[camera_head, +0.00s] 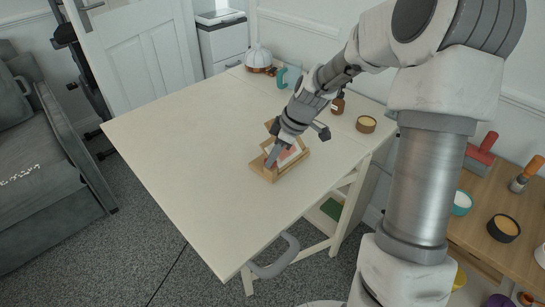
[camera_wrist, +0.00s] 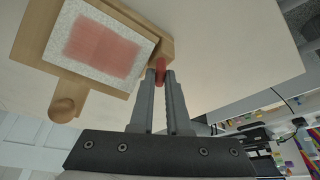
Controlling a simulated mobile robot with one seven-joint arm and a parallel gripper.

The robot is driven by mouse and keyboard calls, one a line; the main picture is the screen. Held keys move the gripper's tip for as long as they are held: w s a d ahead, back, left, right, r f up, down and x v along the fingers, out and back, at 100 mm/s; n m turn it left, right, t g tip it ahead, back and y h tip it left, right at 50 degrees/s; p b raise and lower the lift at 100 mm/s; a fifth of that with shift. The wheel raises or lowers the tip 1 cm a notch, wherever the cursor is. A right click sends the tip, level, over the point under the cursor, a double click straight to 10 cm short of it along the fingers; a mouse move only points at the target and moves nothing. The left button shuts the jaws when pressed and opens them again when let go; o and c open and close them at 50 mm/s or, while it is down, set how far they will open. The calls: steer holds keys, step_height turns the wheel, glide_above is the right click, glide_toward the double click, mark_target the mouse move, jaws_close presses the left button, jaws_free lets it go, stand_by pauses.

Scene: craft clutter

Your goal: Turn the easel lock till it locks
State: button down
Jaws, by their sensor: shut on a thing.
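The small wooden easel (camera_head: 262,174) stands on the cream table and holds a white card with a red patch (camera_head: 288,156). In the wrist view the easel's wooden frame (camera_wrist: 36,32) and card (camera_wrist: 100,42) fill the upper left. A red lock piece (camera_wrist: 160,64) sits at the easel's edge. My gripper (camera_wrist: 160,76) is shut on this red piece at its fingertips. The fingers hide part of the piece, so I cannot tell how far it is turned. In the head view my gripper (camera_head: 270,162) reaches down at the easel, and the lock is hidden.
The cream table (camera_head: 170,130) is clear to the left of and in front of the easel. A brown bottle (camera_head: 338,104) and a round tub (camera_head: 366,124) stand behind it to the right. A wooden side table (camera_head: 485,205) with pots and brushes stands at the right.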

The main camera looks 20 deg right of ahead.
steer(key=shift+m, duration=0.4)
steer(key=c, duration=1.2)
jaws_free()
steer(key=shift+o, duration=0.2)
steer(key=p+v, duration=0.4)
steer(key=v, duration=1.3)
steer(key=shift+s+r, duration=0.2)
steer(key=shift+a, duration=0.1)
